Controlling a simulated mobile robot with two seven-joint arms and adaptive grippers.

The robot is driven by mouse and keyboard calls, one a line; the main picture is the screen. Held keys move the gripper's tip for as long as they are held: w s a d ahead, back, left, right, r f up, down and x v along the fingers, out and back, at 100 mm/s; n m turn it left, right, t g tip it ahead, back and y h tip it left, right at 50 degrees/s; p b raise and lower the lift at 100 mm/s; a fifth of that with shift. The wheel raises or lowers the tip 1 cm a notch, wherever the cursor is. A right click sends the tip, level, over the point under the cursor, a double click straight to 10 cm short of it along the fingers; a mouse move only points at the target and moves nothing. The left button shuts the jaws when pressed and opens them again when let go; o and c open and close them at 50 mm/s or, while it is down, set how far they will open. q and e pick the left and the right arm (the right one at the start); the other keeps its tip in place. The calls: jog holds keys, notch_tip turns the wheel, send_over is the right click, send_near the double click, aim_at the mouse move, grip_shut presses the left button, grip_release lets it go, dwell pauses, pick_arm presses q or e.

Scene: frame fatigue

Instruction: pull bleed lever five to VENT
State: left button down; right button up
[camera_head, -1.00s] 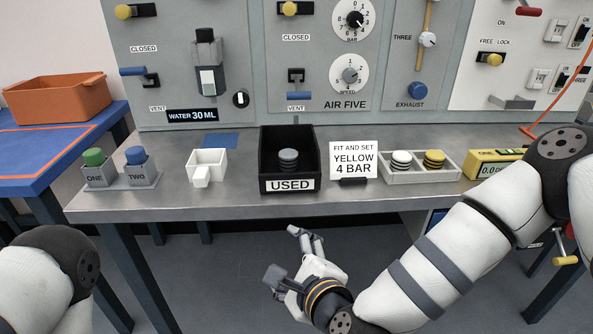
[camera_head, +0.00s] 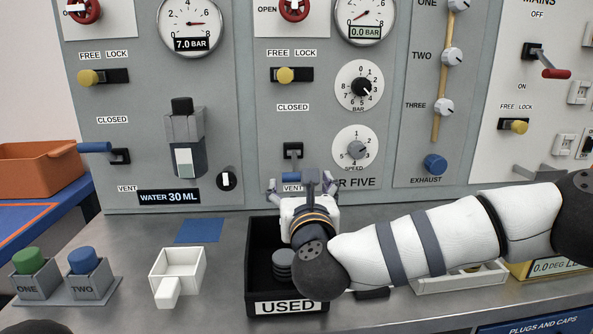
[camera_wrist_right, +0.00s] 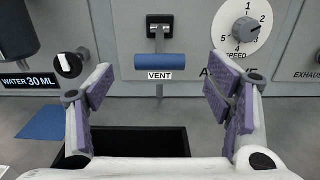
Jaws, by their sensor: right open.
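Bleed lever five (camera_head: 292,152) is on the AIR FIVE panel, between the CLOSED and VENT labels. In the right wrist view its blue handle (camera_wrist_right: 160,61) hangs low, just above the VENT label (camera_wrist_right: 160,76). My right gripper (camera_head: 300,183) is in front of the panel, partly covering the lever area in the head view. It is open and empty. In the right wrist view its fingers (camera_wrist_right: 163,82) stand wide to the left and right of the handle, with a gap on both sides. Touching is not seen. My left gripper is out of view.
The black USED bin (camera_head: 258,270) with grey discs is below my right gripper. A speed dial (camera_head: 355,149) is right of the lever; a small black knob (camera_head: 227,179) is left of it. Another blue-handled lever (camera_head: 96,147) is on the water panel. A white scoop-like tray (camera_head: 182,272) is on the bench.

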aim_at(297, 173)
jog(key=w, duration=0.6)
jog(key=shift+w+f, duration=0.1)
jog(key=shift+f, duration=0.1)
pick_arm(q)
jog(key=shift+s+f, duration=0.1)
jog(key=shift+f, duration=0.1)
pick_arm(e)
jog(key=shift+w, duration=0.7)
jog(key=shift+r, duration=0.1)
